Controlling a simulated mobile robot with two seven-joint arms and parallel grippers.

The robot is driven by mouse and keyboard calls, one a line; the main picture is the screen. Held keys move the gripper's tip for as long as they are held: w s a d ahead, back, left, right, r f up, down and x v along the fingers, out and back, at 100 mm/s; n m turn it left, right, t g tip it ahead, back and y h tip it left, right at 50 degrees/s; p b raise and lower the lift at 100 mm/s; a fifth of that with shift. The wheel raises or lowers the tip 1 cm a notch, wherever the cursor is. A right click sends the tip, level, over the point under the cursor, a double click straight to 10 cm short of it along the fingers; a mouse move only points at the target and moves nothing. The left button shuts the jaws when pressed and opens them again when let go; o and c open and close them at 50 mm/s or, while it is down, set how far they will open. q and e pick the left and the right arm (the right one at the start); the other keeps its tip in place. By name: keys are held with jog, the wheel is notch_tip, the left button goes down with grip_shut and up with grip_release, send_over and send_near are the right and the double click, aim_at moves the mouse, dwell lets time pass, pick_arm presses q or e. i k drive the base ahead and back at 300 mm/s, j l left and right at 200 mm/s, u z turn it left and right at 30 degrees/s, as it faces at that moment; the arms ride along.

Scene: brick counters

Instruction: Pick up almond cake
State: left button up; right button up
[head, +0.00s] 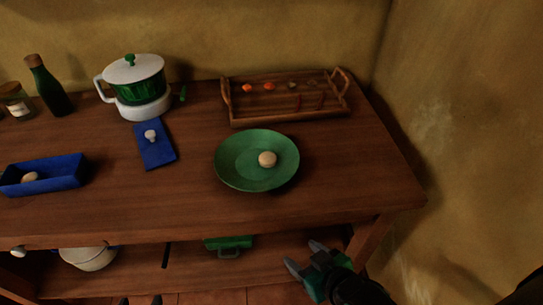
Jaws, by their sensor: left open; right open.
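A small round beige cake (267,159) lies on a green plate (230,172) on the wooden counter. It looks most like the almond cake. A similar pale item (30,177) lies in a blue tray (65,172) at the left. My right gripper (302,255) is open and empty, low in front of the counter's front edge, below and right of the plate. Only what seem to be the fingertips of my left gripper (142,300) show at the bottom edge, apart and far from the cake.
A wooden tray (290,121) with small orange and brown items stands behind the plate. A white and green pot (140,90), a blue board (155,152), a dark bottle (50,90) and a jar (15,100) stand at left. A lower shelf holds a pale pot (88,259). The counter's right end is clear.

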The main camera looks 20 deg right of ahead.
aim_at(32, 176)
jog(key=z, duration=0.5)
jog(key=u, duration=1.55)
